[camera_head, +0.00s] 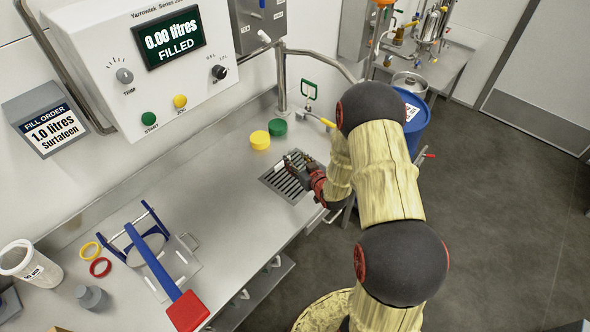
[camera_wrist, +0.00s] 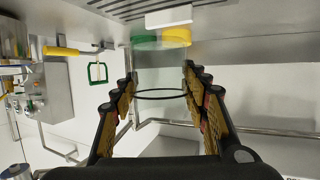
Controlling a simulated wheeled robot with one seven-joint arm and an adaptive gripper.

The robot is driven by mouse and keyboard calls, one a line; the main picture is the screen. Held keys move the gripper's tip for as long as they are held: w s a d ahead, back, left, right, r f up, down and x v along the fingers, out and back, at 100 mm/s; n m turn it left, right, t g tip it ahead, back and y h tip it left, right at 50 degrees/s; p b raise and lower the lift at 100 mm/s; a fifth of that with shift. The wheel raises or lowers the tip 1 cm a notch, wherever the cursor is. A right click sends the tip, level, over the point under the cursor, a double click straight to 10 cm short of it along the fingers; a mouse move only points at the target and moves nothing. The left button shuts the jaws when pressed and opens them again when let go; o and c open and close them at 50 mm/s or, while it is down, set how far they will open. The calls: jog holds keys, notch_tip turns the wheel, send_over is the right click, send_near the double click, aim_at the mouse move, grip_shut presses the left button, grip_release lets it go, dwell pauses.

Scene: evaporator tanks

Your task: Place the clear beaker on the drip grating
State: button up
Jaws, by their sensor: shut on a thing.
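The clear beaker (camera_wrist: 160,98) is between the fingers of my gripper (camera_wrist: 159,75) in the wrist view, with its dark rim toward the camera. My gripper is shut on it. In the head view my gripper (camera_head: 297,166) is over the drip grating (camera_head: 279,184), a slotted dark panel in the steel counter. The beaker is too faint to make out there. The grating (camera_wrist: 130,8) also shows at the top of the wrist view, beyond the beaker. I cannot tell whether the beaker's base touches the grating.
Green (camera_head: 277,127) and yellow (camera_head: 260,140) lids lie behind the grating. A tap with a yellow handle (camera_head: 328,123) is close to my arm. A blue drum (camera_head: 415,122) stands right of the counter. A blue-framed press with a red handle (camera_head: 187,311) is at left; the counter between is clear.

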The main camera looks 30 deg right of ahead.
jog(key=w+f, duration=0.1)
jog(key=f, duration=0.1)
jog(key=w+d+f+b, duration=0.1)
jog(key=w+f, duration=0.1)
jog(key=shift+w+f, duration=0.1)
jog(key=shift+w+f+b, duration=0.1)
jog(key=shift+f+b, duration=0.6)
jog(key=shift+f, duration=0.95)
jog(key=shift+f, duration=0.1)
jog(key=shift+f, duration=0.1)
jog(key=o, duration=1.1)
jog(key=shift+o, duration=0.2)
